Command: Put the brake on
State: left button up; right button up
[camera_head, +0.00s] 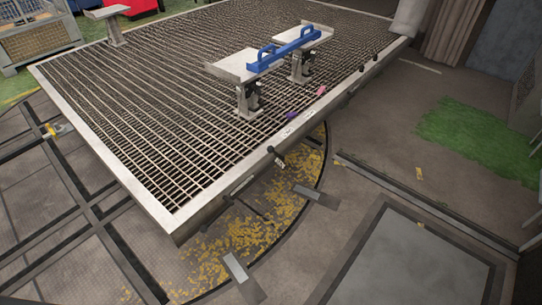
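A large platform with a metal grating and a pale rim (110,165) fills the middle of the head view. A small dark lever-like fitting (277,155) sits on its near right side; whether this is the brake I cannot tell. Small dark knobs (374,56) stand farther along the same edge. Neither of my grippers shows in this view.
A pink item (321,90) and a purple item (290,114) lie near the platform's right edge. Yellow debris (245,240) covers the floor below it. Flat rails (80,190) run on the left.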

aim_at(270, 149)
jog(key=i+l+u, duration=0.15)
jog(key=i, duration=0.4)
jog(key=i+l+u, duration=0.1)
jog(key=i+l, duration=0.2)
jog(key=i, duration=0.25)
jog(key=i+l+u, duration=0.15)
jog(key=i+l, duration=0.15)
jog(key=i, duration=0.2)
jog(key=i+l+u, duration=0.1)
jog(key=i+l, duration=0.25)
jog(key=i, duration=0.15)
